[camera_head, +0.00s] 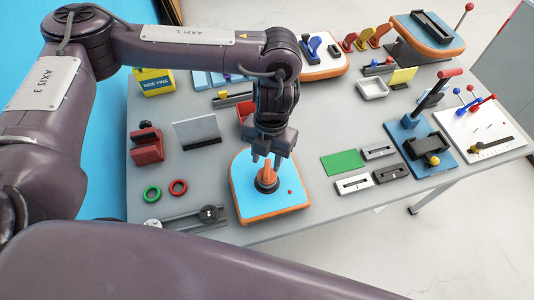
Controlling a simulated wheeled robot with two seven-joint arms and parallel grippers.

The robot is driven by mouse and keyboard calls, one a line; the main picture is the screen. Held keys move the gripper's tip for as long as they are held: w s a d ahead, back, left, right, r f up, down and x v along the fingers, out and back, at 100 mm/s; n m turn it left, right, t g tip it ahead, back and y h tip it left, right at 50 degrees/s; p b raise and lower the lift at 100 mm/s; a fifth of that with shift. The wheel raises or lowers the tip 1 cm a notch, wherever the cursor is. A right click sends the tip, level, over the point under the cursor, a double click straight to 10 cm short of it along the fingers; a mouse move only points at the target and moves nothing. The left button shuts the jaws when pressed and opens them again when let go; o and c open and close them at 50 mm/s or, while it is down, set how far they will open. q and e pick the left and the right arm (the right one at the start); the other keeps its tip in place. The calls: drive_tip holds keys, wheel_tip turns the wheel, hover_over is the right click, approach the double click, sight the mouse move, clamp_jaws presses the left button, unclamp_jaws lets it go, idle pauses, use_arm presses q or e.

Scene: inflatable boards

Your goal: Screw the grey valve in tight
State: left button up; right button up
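A blue board (243,196) with an orange rim lies at the front middle of the table. A dark grey round valve (267,186) sits on it, with an orange upright part (267,173) rising from its middle. My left gripper (267,161) points down right above this orange part. Its two fingers are apart, with nothing clearly gripped between them. I cannot tell whether a fingertip touches the orange part, or how deep the valve sits. My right gripper is not in view.
Red and green rings (178,187) and a black sliding rail (208,214) lie left of the board. A green sheet (342,162) and grey blocks (354,184) lie right. A clear upright plate (196,131) stands behind left. The table front edge is close to the board.

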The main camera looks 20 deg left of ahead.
sight(267, 167)
use_arm(q)
drive_tip(key=n+p, duration=0.1)
drive_tip(key=n, duration=0.1)
drive_tip(key=shift+r+n, duration=0.1)
drive_tip(key=shift+n, duration=0.3)
drive_tip(key=shift+n+h, duration=0.3)
drive_tip(key=shift+n, duration=0.3)
drive_tip(key=shift+f, duration=0.25)
drive_tip(key=shift+f+b, duration=1.95)
drive_tip(key=shift+f, duration=0.65)
drive_tip(key=shift+c, duration=0.3)
